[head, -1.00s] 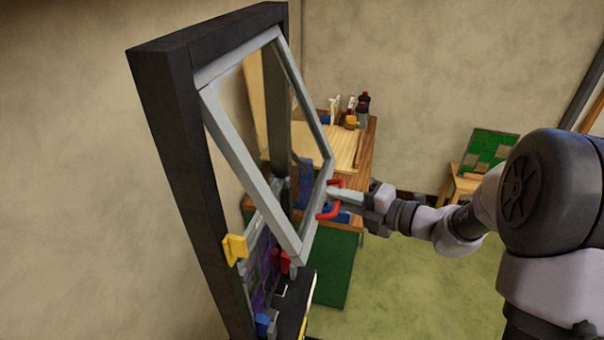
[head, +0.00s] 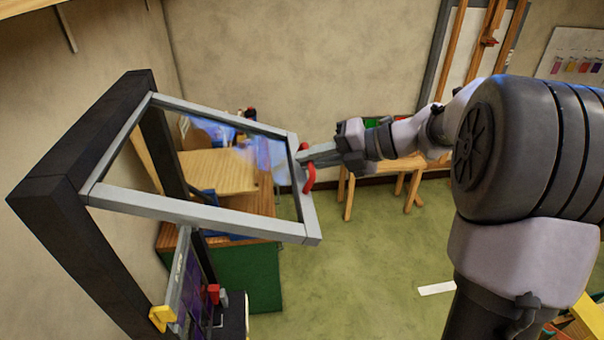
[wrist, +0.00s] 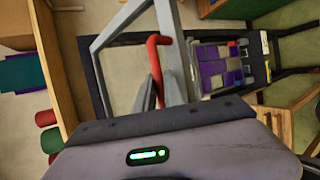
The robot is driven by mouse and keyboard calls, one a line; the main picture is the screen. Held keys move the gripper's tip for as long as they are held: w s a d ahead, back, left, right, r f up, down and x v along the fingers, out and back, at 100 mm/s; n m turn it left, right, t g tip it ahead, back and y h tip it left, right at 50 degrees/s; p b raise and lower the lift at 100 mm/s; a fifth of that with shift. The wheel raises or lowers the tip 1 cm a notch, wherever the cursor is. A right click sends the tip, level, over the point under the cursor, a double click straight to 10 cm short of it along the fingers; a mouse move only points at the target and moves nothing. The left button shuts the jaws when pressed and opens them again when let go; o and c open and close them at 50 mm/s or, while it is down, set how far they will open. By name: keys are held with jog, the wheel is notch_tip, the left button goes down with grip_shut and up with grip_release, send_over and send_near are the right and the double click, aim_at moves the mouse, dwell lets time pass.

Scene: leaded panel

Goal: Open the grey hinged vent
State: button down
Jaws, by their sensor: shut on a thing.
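The grey hinged vent (head: 205,219) is a glazed grey frame hung by its top edge in a dark frame (head: 45,195). It is swung far out, close to level, with its lower edge toward my arm. A red handle (head: 308,172) sits on that free edge. My gripper (head: 303,158) is shut on the red handle. In the wrist view the red handle (wrist: 153,62) shows at the fingers, with the grey vent frame (wrist: 122,20) beside it. The part of the handle between the fingers is hidden.
Below the vent, the panel with purple panes (wrist: 213,70) stands in the dark frame's lower part. A yellow piece (head: 162,317) sticks out from the frame's side. A wooden table (head: 230,172) stands behind. Green floor (head: 370,265) is clear beneath my arm.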

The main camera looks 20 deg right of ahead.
jog(key=shift+d+r, duration=0.2)
jog(key=shift+r, duration=0.75)
jog(key=c, duration=1.5)
grip_release()
jog(key=shift+a, duration=0.1)
jog(key=shift+o, duration=0.2)
jog(key=shift+a, duration=0.2)
jog(key=b+v, duration=0.2)
jog(key=v, duration=1.5)
jog(key=shift+d, duration=0.2)
jog(key=shift+s, duration=0.1)
